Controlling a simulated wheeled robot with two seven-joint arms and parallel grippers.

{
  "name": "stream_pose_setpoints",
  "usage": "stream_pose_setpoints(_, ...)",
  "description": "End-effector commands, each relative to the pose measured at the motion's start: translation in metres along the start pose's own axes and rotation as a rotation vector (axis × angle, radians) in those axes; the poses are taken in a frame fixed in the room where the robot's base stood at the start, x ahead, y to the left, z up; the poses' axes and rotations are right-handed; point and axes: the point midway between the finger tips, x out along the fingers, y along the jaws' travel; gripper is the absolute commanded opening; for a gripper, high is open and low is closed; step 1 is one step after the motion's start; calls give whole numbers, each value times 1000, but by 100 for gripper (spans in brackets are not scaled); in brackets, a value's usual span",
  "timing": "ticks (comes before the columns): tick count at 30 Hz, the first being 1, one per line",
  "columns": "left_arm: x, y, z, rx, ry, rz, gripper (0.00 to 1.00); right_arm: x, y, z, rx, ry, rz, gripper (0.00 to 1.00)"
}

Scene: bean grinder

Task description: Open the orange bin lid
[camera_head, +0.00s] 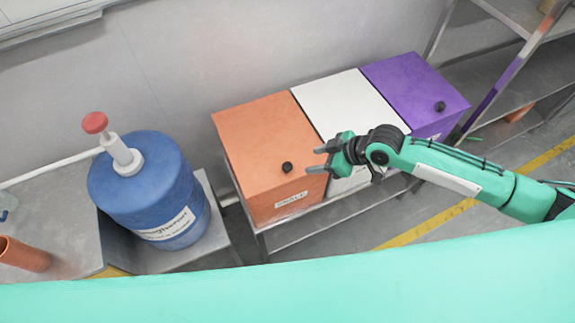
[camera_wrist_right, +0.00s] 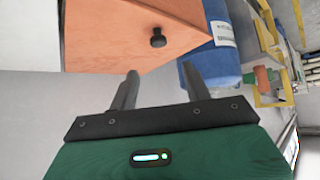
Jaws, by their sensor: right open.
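The orange bin (camera_head: 262,150) stands on a metal rack, left of a white bin and a purple bin. Its lid is closed and has a black knob (camera_head: 287,167) near the front edge. My right gripper (camera_head: 318,160) is open and empty, just right of the knob and apart from it. In the right wrist view the orange lid (camera_wrist_right: 110,30) fills the upper middle, and the knob (camera_wrist_right: 158,38) lies beyond the open fingers (camera_wrist_right: 156,90). My left gripper is not in view.
The white bin (camera_head: 335,105) and purple bin (camera_head: 410,85) adjoin the orange bin on the right. A blue drum (camera_head: 145,185) with a red-topped pump (camera_head: 95,123) stands to the left. A metal shelf (camera_head: 510,70) is at the right.

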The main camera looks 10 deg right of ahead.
Motion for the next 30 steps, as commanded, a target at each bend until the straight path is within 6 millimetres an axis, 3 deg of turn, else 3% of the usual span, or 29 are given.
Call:
stream_pose_setpoints(5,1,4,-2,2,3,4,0,-12,5,1,-7,-5,-14,49)
stream_pose_setpoints(10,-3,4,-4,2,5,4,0,0,4,0,-4,-4,-18,49)
stream_pose_setpoints(30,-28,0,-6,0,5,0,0,111,3,1,-5,-5,-16,49)
